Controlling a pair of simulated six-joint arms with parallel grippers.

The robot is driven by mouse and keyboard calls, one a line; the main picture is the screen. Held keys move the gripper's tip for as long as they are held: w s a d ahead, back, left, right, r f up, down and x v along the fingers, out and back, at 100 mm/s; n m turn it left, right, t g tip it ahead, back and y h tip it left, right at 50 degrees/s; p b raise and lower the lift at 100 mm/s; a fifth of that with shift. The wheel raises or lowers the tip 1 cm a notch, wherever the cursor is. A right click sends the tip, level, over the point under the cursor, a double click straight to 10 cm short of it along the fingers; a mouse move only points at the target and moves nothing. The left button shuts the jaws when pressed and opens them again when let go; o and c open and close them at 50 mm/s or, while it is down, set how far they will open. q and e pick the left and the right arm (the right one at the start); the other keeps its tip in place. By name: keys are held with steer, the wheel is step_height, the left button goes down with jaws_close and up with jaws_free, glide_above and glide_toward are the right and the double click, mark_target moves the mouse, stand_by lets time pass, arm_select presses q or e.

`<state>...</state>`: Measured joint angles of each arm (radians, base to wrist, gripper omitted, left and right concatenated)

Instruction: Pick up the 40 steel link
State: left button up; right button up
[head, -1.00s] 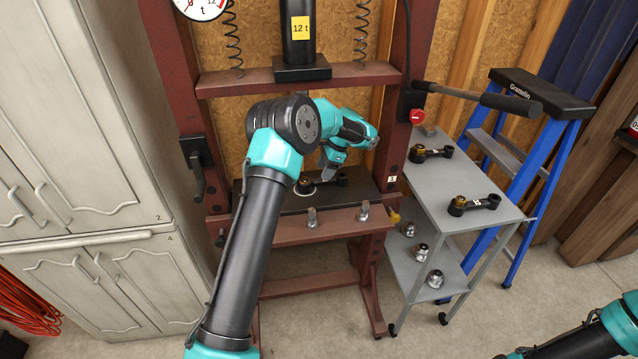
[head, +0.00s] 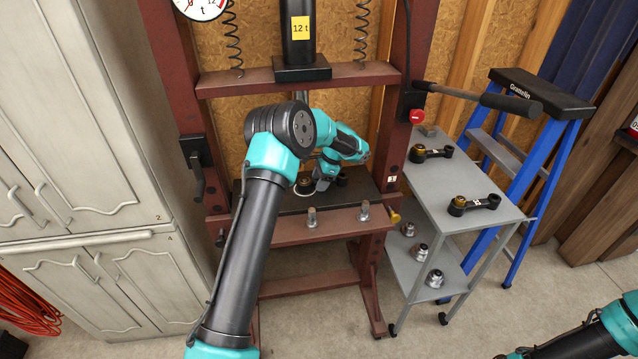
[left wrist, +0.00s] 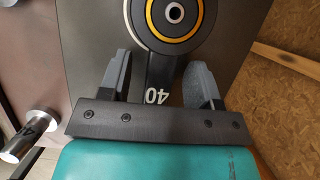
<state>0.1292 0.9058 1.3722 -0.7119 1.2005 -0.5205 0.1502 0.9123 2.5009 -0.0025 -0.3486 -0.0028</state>
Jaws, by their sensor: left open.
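The 40 steel link lies on the dark press plate (head: 362,190). In the left wrist view its dark shank (left wrist: 158,78) shows a white "40", and its round eye (left wrist: 173,14) has a yellow ring and a metal centre. In the head view one eye (head: 305,186) of it shows left of my gripper. My left gripper (head: 325,180) is open and low over the link. In the left wrist view its two grey fingers (left wrist: 158,70) straddle the shank, with gaps on both sides. The link's other end is hidden by the gripper in that view.
The red press frame (head: 290,232) surrounds the plate, with a ram (head: 300,70) above. A grey cart (head: 455,180) at right holds two other links (head: 430,152) (head: 474,204). A blue stepladder (head: 548,165) stands beyond.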

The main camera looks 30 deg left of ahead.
arm_select(q)
steer(key=shift+c, duration=0.2)
jaws_close()
stand_by(0.5)
steer(key=shift+r, duration=0.1)
